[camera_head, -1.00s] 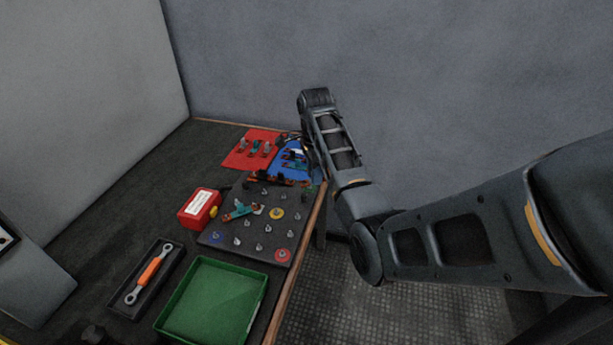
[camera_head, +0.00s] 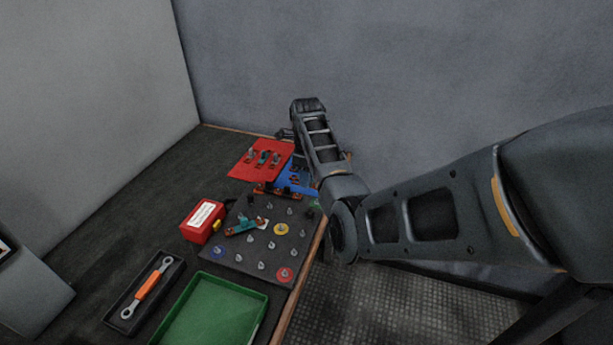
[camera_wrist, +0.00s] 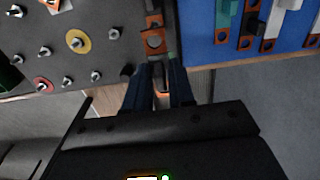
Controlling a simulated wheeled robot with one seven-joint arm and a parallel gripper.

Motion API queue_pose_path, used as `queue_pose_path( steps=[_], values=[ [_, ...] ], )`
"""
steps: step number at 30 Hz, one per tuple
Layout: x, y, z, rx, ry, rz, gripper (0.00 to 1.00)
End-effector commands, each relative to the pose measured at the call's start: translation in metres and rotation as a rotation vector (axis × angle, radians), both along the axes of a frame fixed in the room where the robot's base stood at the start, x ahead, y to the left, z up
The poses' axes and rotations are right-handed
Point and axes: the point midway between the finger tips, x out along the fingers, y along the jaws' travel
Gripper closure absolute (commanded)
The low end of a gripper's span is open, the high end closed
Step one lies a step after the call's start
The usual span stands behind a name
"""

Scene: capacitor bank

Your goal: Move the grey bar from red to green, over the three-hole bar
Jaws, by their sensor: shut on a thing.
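My gripper (camera_wrist: 160,78) is shut in the wrist view on a copper-coloured bar, whose far end with a hole (camera_wrist: 155,41) shows beyond the fingertips. Its sleeve is hidden, so I cannot tell whether it is the grey bar. In the head view my arm hides the fingers. The dark peg panel (camera_head: 252,262) has a red-ringed post (camera_head: 285,274) at its near right corner. A small green patch (camera_wrist: 171,56) shows beside the right fingertip. A teal-sleeved bar (camera_head: 245,226) lies on the panel. I cannot make out the three-hole bar for certain.
The red mat (camera_head: 243,168) with several bars is behind the panel. The blue mat (camera_wrist: 232,54) with bars is right of my fingers. A red box (camera_head: 203,220), green tray (camera_head: 214,310) and wrench tray (camera_head: 127,312) stand left and in front. Other posts rise from the panel.

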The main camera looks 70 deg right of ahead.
Motion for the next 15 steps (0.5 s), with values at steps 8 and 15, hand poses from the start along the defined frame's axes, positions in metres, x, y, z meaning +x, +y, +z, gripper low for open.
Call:
queue_pose_path(
  steps=[8,15],
  values=[
    [0.0,0.0,-0.015,0.0,0.0,0.001,1.0],
    [0.0,0.0,-0.026,0.0,0.0,0.001,1.0]
  ],
)
